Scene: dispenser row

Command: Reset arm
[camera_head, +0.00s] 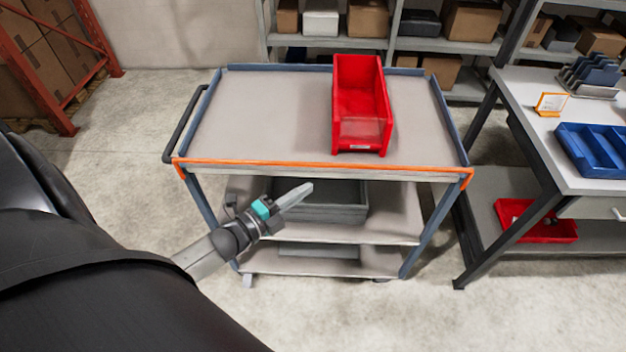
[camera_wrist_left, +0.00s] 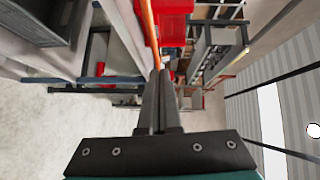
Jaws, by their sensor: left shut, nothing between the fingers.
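My left gripper (camera_head: 300,194) is in front of the near edge of a cart (camera_head: 270,110) in the head view, its fingers pointing up and to the right. Its fingers are together and empty. In the left wrist view the two closed fingers (camera_wrist_left: 160,75) point up the picture, beside the cart's orange edge (camera_wrist_left: 149,28). A red bin (camera_head: 360,133) stands on the cart's top, right of its middle; part of it also shows in the left wrist view (camera_wrist_left: 172,28). My right gripper is in neither view.
A grey bin (camera_head: 340,211) sits on the cart's middle shelf behind my gripper. A workbench (camera_head: 535,120) at the right carries a blue tray (camera_head: 592,150); a red bin (camera_head: 535,222) lies below. Shelving with boxes (camera_head: 470,22) stands behind. The cart top left of the bin is clear.

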